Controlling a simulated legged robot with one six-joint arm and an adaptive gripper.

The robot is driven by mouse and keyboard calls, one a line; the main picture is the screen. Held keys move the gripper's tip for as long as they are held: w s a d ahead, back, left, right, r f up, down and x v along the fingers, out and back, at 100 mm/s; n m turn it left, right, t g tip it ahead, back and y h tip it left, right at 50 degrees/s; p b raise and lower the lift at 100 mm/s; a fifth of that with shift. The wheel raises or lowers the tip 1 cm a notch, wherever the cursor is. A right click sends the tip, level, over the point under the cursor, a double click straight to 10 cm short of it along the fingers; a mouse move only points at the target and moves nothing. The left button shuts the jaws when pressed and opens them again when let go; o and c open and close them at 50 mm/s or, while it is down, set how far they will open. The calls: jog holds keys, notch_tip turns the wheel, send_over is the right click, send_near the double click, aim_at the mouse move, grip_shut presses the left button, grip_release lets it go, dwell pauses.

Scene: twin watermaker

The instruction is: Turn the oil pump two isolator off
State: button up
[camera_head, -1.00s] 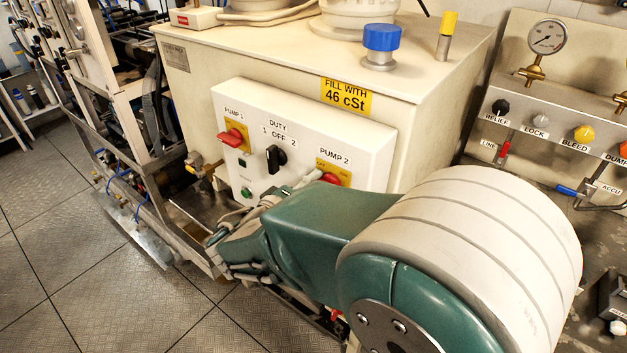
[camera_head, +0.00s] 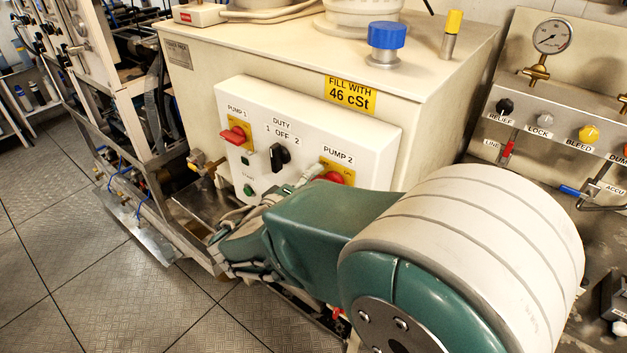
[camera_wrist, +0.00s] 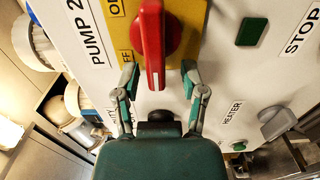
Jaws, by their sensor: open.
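The pump 2 isolator is a red rotary handle on a yellow plate (camera_wrist: 185,15), under a black-on-white PUMP 2 label. In the wrist view the red handle (camera_wrist: 152,45) lies lengthwise up the picture, its near end between my fingers. My gripper (camera_wrist: 158,75) is open, one finger on each side of the handle with visible gaps. In the head view the isolator (camera_head: 336,178) is partly hidden behind my arm, and its setting cannot be read there. The plate's wording is only partly visible in the wrist view.
The white panel also carries the red pump 1 isolator (camera_head: 233,135), the black duty selector (camera_head: 279,156) and a green start button (camera_head: 248,189). In the wrist view a dark green square (camera_wrist: 251,31) sits right of the handle. A valve board (camera_head: 560,110) stands at the right.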

jog(key=v, duration=1.2)
jog(key=shift+a+f, duration=0.1)
jog(key=s+d+f+m+g+y, duration=0.1)
jog(key=s+d+m+g, duration=0.15)
jog(key=d+g, duration=0.45)
jog(key=s+d+f+m+g, duration=0.1)
jog(key=d+m+g, duration=0.2)
jog(key=d, duration=0.8)
jog(key=s+d+r+m+t+y, duration=0.1)
jog(key=s+d+m+y, duration=0.3)
jog(key=s+y, duration=0.3)
jog(key=m+y, duration=0.1)
jog(key=y, duration=0.2)
jog(key=shift+s+d, duration=0.2)
jog(key=shift+s, duration=0.15)
